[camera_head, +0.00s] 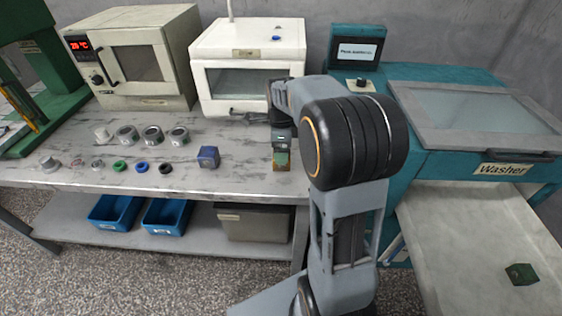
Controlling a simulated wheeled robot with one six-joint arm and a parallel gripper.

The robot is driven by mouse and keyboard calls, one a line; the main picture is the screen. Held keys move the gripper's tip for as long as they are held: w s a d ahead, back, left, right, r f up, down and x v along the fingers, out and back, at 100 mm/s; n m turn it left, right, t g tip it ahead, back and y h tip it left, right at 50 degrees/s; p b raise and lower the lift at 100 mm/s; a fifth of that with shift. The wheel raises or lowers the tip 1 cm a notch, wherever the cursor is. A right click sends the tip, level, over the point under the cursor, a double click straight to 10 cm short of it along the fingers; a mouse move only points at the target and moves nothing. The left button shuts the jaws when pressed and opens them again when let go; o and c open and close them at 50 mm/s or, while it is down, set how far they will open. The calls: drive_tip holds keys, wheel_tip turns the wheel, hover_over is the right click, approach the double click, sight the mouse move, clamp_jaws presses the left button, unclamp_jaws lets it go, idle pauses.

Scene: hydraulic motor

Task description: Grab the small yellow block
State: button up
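My arm reaches over the right end of the workbench, with my gripper (281,150) pointing down there. A small block (281,162), dull green above and yellowish brown below, shows right at the fingertips. I cannot tell whether it is the yellow block, nor whether the fingers touch it or are open or shut. My arm hides part of the bench's right end. No other small yellow block is clear in view.
A blue block (208,156) stands left of my gripper. Several rings and small parts lie farther left, before an oven (140,60) and a white cabinet (246,70). The teal washer (470,120) stands right. A green block (520,273) lies on the right table.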

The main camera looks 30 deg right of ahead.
drive_tip(key=shift+f+b, duration=0.5)
drive_tip(key=shift+f, duration=2.2)
drive_tip(key=shift+c, duration=0.4)
drive_tip(key=shift+r, duration=0.1)
drive_tip(key=c, duration=1.2)
